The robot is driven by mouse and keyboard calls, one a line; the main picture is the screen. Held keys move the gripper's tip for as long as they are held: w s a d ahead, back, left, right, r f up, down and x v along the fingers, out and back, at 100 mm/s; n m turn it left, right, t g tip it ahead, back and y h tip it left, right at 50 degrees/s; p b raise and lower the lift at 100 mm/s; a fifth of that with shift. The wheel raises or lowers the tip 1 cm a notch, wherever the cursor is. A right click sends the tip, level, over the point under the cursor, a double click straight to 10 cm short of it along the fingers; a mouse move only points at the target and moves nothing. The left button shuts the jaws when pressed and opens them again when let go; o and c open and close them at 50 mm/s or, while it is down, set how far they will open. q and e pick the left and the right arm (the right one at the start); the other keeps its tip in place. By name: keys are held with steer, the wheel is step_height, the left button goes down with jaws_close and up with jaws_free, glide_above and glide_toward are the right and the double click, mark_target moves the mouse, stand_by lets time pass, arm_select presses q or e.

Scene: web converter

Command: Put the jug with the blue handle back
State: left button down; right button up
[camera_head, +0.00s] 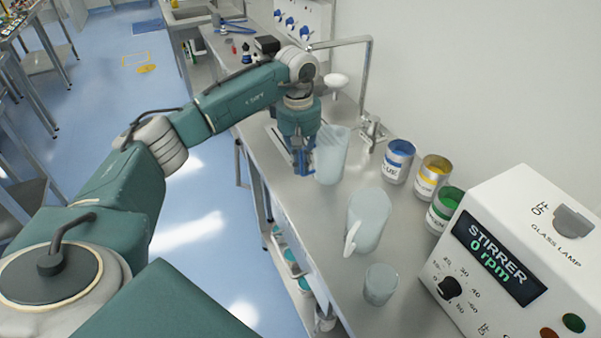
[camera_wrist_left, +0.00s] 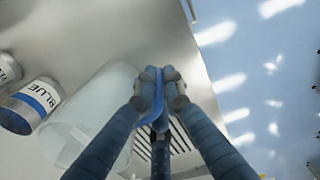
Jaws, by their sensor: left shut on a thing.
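The translucent jug (camera_head: 332,157) with the blue handle is upright over the counter beside the sink tap. My left gripper (camera_head: 302,165) is at its left side, shut on the blue handle. In the left wrist view the fingers (camera_wrist_left: 160,76) close around the blue handle (camera_wrist_left: 158,98), and the jug body (camera_wrist_left: 95,118) is to the left of them. I cannot tell whether the jug's base touches the counter. My right gripper is not in view.
A second jug with a white handle (camera_head: 368,218) and a small beaker (camera_head: 380,285) stand nearer on the counter. Cans labelled in blue (camera_head: 398,160), yellow (camera_head: 430,178) and green (camera_head: 444,208) line the wall. A stirrer machine (camera_head: 510,265) is at right. The tap (camera_head: 372,132) is close behind the held jug.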

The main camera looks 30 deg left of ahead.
arm_select(q)
steer(key=f, duration=0.1)
steer(key=f+p, duration=0.1)
steer(key=s+f, duration=0.1)
steer(key=f, duration=0.1)
steer(key=shift+a, duration=0.3)
steer(key=shift+a+f, duration=0.15)
steer(key=shift+d+f, duration=0.1)
steer(key=shift+d, duration=0.1)
steer(key=shift+w+f, duration=0.1)
steer(key=shift+f, duration=0.05)
steer(key=c, duration=2.1)
jaws_free()
steer(key=shift+o, duration=1.2)
steer(key=shift+w, duration=0.15)
steer(key=shift+a, duration=0.2)
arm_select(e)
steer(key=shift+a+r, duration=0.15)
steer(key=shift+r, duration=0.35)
